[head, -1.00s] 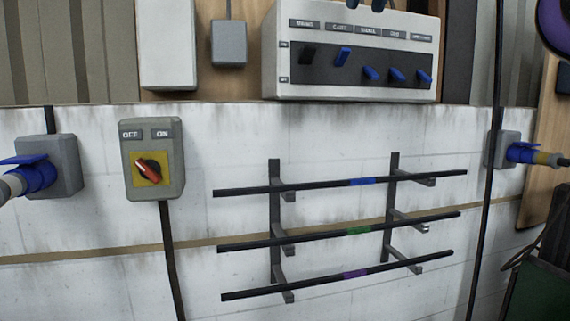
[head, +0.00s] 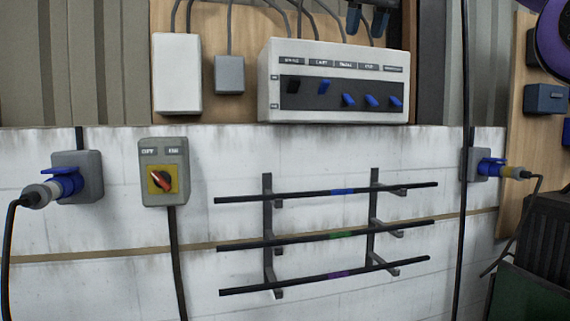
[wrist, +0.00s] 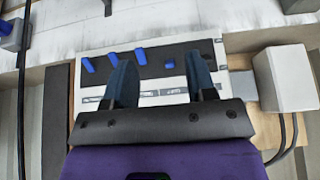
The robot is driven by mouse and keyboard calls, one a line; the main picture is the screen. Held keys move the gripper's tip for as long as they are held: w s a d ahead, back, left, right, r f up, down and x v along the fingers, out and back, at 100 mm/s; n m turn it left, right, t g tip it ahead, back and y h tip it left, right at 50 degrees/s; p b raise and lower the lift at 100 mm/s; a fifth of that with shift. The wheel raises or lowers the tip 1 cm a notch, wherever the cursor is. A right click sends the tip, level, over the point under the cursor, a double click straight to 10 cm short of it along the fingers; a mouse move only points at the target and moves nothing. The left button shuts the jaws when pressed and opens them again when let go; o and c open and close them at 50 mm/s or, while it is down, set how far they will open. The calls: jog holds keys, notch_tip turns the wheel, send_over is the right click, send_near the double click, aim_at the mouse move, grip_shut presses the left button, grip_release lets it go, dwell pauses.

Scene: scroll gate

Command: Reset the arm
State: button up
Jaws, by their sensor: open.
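My gripper (head: 366,22) hangs at the top edge of the head view, just above the white switch box (head: 264,98). Its two dark blue fingers are apart and empty. In the wrist view, my gripper (wrist: 161,75) shows its open fingers in front of the switch box (wrist: 150,99), which appears upside down. No contact with a lever can be made out. In the head view the black lever (head: 293,85) and the blue lever beside it (head: 325,87) point up. The three blue levers to their right (head: 371,101) point down.
A rotary OFF/ON switch (head: 162,180) is on the wall at left. Blue plugs sit in sockets at left (head: 66,183) and right (head: 490,167). A rack holds three black rods (head: 290,243). A plain white box (head: 178,75) and a grey box (head: 229,75) are left of the switch box.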

jog(key=s+d+f+m, duration=0.1)
jog(key=s+d+f, duration=0.3)
jog(key=s+f, duration=0.6)
jog(key=s+d+f+m+h, duration=0.1)
jog(key=s+d+f, duration=0.4)
jog(key=s+f, duration=0.5)
jog(key=s+d+f+m, duration=0.1)
jog(key=s+d+f, duration=0.3)
jog(key=s+f, duration=0.7)
notch_tip(320, 180, down, 10)
jog(key=shift+d+r, duration=0.2)
jog(key=shift+d, duration=0.05)
jog(key=shift+s, duration=0.1)
dwell(1.8)
jog(key=shift+c, duration=1)
jog(key=shift+a, duration=0.1)
